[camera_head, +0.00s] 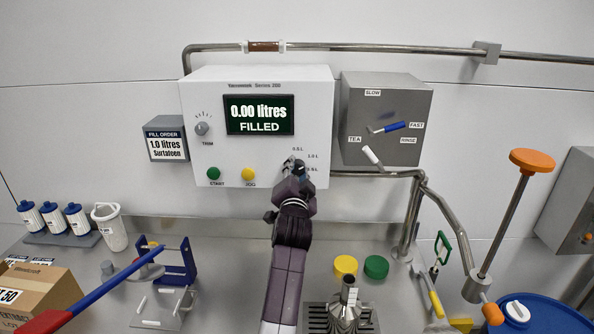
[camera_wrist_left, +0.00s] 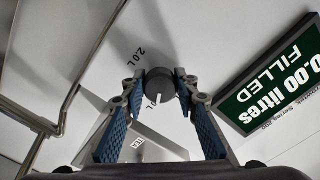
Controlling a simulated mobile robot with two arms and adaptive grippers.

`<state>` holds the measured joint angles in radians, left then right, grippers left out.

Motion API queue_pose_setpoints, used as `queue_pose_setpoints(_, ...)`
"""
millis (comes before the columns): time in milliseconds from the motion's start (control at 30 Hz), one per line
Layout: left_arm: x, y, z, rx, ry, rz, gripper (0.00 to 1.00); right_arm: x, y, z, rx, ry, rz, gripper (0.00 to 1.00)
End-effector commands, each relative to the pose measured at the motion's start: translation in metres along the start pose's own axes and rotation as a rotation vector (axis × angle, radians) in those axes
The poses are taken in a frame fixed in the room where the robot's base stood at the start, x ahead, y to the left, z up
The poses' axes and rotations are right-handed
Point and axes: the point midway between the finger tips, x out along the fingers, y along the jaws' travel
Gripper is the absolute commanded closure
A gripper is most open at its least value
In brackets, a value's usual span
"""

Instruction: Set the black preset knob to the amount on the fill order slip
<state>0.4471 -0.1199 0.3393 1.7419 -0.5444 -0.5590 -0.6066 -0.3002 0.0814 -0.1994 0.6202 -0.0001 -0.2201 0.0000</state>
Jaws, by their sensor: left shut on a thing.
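The fill order slip (camera_head: 166,146) on the wall reads 1.0 litres, Surtafeen. The white dosing panel (camera_head: 225,150) has a screen (camera_head: 259,114) reading 0.00 litres FILLED. My left gripper (camera_head: 293,172) is at the panel's lower right and covers most of the preset knob. In the left wrist view, its fingers (camera_wrist_left: 159,84) are shut on the sides of the dark round knob (camera_wrist_left: 159,86). The knob has a white mark on its lower side. A 2.0 L label is above left of it; another label is partly hidden. My right gripper is not in view.
The panel also has a TRIM dial (camera_head: 202,128), a green button (camera_head: 214,173) and a yellow button (camera_head: 248,174). A grey box (camera_head: 385,120) with two levers adjoins it. Yellow (camera_head: 345,265) and green (camera_head: 376,267) caps lie on the counter below.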

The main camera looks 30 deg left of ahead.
Motion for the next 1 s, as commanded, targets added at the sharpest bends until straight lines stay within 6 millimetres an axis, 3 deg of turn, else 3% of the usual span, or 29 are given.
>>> queue_pose_setpoints(300, -0.0001, 0.0016, 0.0017, 0.000, -0.004, 0.003, 0.97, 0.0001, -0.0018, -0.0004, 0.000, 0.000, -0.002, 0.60)
queue_pose_setpoints(333, -0.0001, 0.0016, 0.0018, 0.000, -0.004, 0.003, 0.69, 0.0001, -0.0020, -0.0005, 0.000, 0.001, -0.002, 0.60)
queue_pose_setpoints(467, -0.0001, 0.0014, 0.0014, 0.001, -0.003, 0.003, 0.55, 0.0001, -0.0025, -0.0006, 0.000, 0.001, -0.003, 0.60)
queue_pose_setpoints(1000, 0.0000, -0.0001, 0.0000, 0.031, -0.001, 0.001, 0.54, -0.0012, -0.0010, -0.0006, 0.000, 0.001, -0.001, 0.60)
